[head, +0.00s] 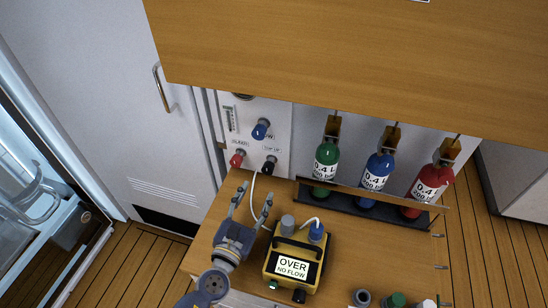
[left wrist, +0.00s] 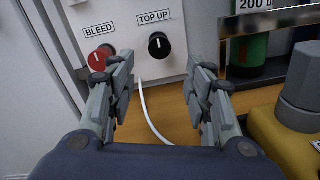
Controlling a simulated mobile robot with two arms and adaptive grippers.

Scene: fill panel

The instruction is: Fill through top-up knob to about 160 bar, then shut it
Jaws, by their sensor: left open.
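The black top-up knob (head: 269,163) is at the lower right of the white fill panel (head: 276,118). In the left wrist view the knob (left wrist: 158,45) shows under a TOP UP label, its white pointer mark upright. The red BLEED knob (left wrist: 100,58) is to its left; it also shows in the head view (head: 237,159). A blue knob (head: 261,129) sits above both. My left gripper (head: 252,200) is open and empty, below and in front of the top-up knob, with the knob between the finger lines but apart from them. A gauge at the panel's top is mostly hidden. My right gripper is not in view.
A yellow meter (head: 293,262) reading "OVER NO FLOW" stands on the wooden bench, right of my left gripper. Green (head: 326,160), blue (head: 377,170) and red (head: 430,182) bottles stand in a rack behind. A wooden overhang (head: 350,60) covers the panel's top. A white hose (left wrist: 150,115) runs down from the panel.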

